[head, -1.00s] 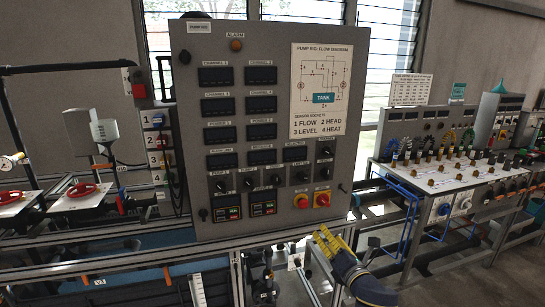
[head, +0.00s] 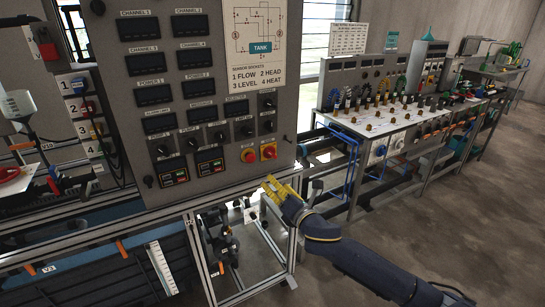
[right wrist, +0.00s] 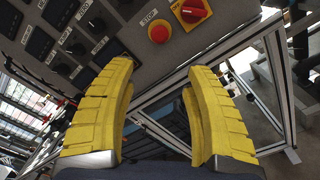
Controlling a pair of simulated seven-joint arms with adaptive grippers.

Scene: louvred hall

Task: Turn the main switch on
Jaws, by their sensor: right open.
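The main switch (head: 268,152) is a red rotary knob on a yellow square plate, low at the right of the grey control panel (head: 222,140). It also shows in the right wrist view (right wrist: 190,10), at the top edge and partly cut off. A red STOP button (head: 249,155) on a yellow collar sits just left of it, also in the right wrist view (right wrist: 158,33). My right gripper (head: 270,185), with yellow fingers, is below the switch in the head view. In the right wrist view its fingers (right wrist: 158,68) are apart with nothing between them. My left gripper is out of view.
Black knobs (head: 268,125) sit above the switch. The panel stands on a metal frame (head: 230,188). A bench with many connectors (head: 395,122) stands to the right, with blue hoses (head: 340,155) at its near end. The floor (head: 430,205) at right is open.

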